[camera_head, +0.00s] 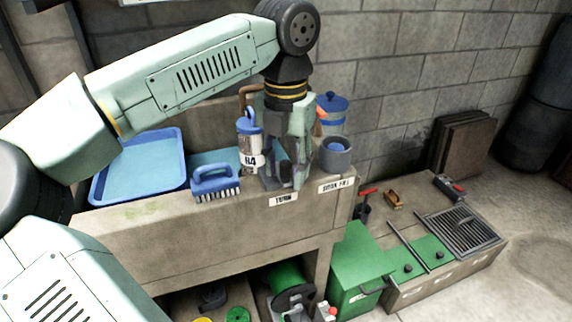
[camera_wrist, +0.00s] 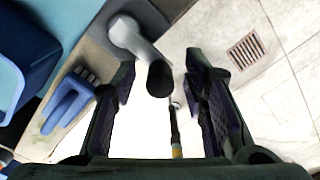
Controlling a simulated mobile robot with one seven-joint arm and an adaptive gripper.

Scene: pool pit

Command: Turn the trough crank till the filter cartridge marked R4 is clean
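The filter cartridge marked R4 (camera_head: 250,158) is a whitish cylinder with a blue top. It stands upright at the trough (camera_head: 215,222), just left of my gripper (camera_head: 287,180). My gripper points down over the trough's front edge, above the TURN label (camera_head: 283,198). In the wrist view, the crank has a grey arm (camera_wrist: 138,42) and a black knob (camera_wrist: 159,78). The knob lies between my two spread fingers, with gaps on both sides. My gripper hides most of the crank in the head view. Dirt on the cartridge is too small to judge.
A blue brush (camera_head: 214,182) and a blue tray (camera_head: 139,165) lie left of the cartridge. A grey cup (camera_head: 336,156) and a blue-lidded jar (camera_head: 331,108) stand close on the right. A green box (camera_head: 360,266) and a grate (camera_head: 462,231) sit lower right.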

